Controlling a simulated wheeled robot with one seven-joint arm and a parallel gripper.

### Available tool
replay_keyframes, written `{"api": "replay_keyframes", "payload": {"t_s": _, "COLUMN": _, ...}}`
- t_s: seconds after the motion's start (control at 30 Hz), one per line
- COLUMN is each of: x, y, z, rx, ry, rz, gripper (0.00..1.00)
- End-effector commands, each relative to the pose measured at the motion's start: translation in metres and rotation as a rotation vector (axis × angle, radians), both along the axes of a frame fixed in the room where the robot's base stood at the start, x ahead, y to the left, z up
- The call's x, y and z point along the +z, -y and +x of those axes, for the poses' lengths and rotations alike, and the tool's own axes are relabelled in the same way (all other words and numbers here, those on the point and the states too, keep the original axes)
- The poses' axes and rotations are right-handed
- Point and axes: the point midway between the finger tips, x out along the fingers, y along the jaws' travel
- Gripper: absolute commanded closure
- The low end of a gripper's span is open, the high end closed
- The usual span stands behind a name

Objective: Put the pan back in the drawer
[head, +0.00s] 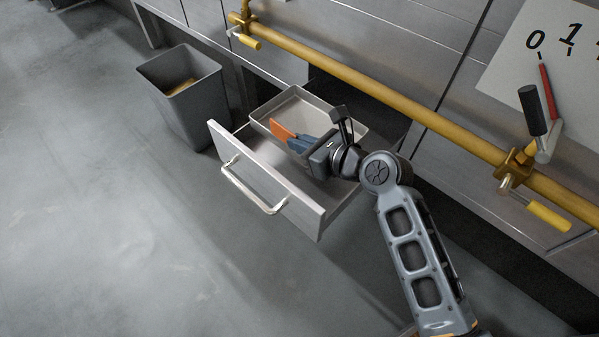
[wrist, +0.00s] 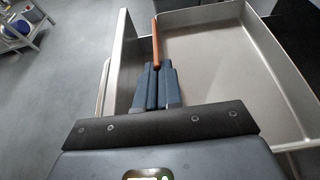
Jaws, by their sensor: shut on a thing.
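The pan (head: 296,100) is a shallow rectangular metal tray with an orange handle (head: 281,129). It lies over the opening of the pulled-out drawer (head: 262,188); I cannot tell whether it rests on the drawer floor or hangs above it. My gripper (head: 292,141) is shut on the orange handle, and my forearm reaches in from the right. In the wrist view the gripper fingers (wrist: 157,82) close on the handle (wrist: 156,42), with the pan (wrist: 225,72) to the right and the drawer front (wrist: 125,62) to the left. My gripper hides part of the drawer inside.
A dark bin (head: 190,105) with something yellow inside stands left of the drawer. A yellow pipe (head: 385,95) runs along the counter front above the drawer. A lever with a black grip (head: 532,110) is at the right. The floor in front is clear.

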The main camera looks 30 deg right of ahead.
Motion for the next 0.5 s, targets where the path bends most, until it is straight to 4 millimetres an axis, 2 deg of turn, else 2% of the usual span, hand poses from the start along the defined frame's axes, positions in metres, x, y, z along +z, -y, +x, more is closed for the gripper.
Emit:
{"api": "replay_keyframes", "payload": {"t_s": 0.17, "x": -0.016, "y": 0.000, "z": 0.001, "rx": 0.002, "ry": 0.002, "rz": 0.000, "gripper": 1.00}}
{"api": "replay_keyframes", "payload": {"t_s": 0.33, "x": -0.044, "y": 0.000, "z": 0.001, "rx": 0.002, "ry": 0.001, "rz": 0.000, "gripper": 1.00}}
{"api": "replay_keyframes", "payload": {"t_s": 0.5, "x": -0.057, "y": 0.000, "z": 0.001, "rx": 0.002, "ry": 0.002, "rz": 0.000, "gripper": 1.00}}
